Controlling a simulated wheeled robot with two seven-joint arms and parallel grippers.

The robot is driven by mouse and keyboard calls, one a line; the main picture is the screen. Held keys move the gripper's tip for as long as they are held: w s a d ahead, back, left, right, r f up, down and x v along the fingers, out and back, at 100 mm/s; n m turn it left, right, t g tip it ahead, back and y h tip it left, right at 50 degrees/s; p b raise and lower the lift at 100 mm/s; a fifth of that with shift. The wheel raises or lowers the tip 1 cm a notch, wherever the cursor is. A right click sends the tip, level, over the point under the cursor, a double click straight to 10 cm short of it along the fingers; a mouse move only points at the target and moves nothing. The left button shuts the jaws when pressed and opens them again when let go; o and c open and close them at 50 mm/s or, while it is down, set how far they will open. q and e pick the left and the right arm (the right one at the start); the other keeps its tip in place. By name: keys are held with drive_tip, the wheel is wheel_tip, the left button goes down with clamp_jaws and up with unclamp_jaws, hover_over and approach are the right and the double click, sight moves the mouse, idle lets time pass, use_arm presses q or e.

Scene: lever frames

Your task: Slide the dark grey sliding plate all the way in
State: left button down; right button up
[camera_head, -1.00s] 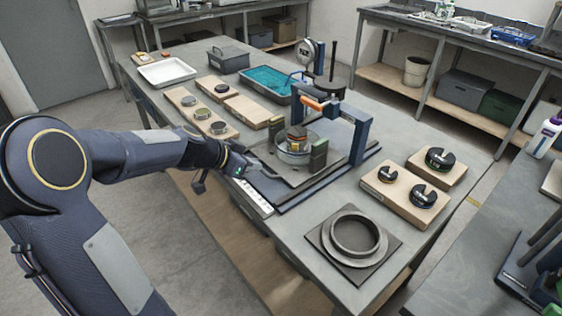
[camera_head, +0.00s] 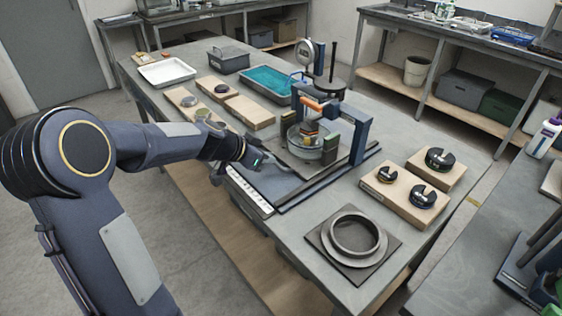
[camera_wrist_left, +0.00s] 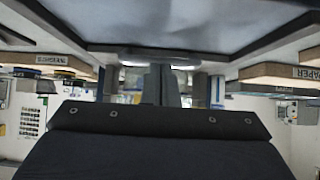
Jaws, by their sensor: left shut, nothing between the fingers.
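The dark grey sliding plate (camera_head: 298,166) lies on a blue-grey base (camera_head: 252,191) on the table. It carries a round clear dish (camera_head: 305,137) with small coloured blocks and sits partly under the blue arch frame (camera_head: 360,136). A bare strip of base shows on the near left side of the plate. My left gripper (camera_head: 262,164) is shut and empty, low at the plate's near left edge; I cannot tell whether it touches. Its closed fingers also show in the left wrist view (camera_wrist_left: 163,84), where the plate is hard to make out.
A white ruler strip (camera_head: 250,190) runs along the base's near left edge. Wooden blocks with round weights (camera_head: 405,197) and a ring on a square plate (camera_head: 355,235) stand to the right. Wooden boards (camera_head: 250,111) and a teal tray (camera_head: 265,80) lie behind. My right arm is not visible.

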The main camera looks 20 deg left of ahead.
sight(293, 150)
use_arm(q)
drive_tip(key=shift+w+d+p, duration=0.2)
drive_tip(key=shift+w+d, duration=0.35)
drive_tip(key=shift+w, duration=0.45)
drive_tip(key=shift+w+d+p, duration=0.25)
drive_tip(key=shift+w+d, duration=0.25)
drive_tip(key=shift+w, duration=0.55)
drive_tip(key=shift+w+d+p, duration=0.2)
drive_tip(key=shift+w+d, duration=0.35)
drive_tip(key=shift+w, duration=0.45)
drive_tip(key=shift+s+a+r+b, duration=0.2)
drive_tip(key=shift+s+a+b, duration=0.1)
drive_tip(key=shift+s, duration=0.2)
drive_tip(key=shift+s+f+b+v, duration=0.15)
drive_tip(key=shift+b+v, duration=0.15)
drive_tip(key=shift+v, duration=0.65)
drive_tip(key=shift+s+f+b+v, duration=0.15)
drive_tip(key=shift+b+v, duration=0.15)
drive_tip(key=shift+v, duration=0.6)
drive_tip(key=shift+s+f+b+v, duration=0.15)
drive_tip(key=shift+b+v, duration=0.15)
drive_tip(key=shift+v, duration=0.65)
drive_tip(key=shift+w+a, duration=0.1)
drive_tip(key=shift+a, duration=0.05)
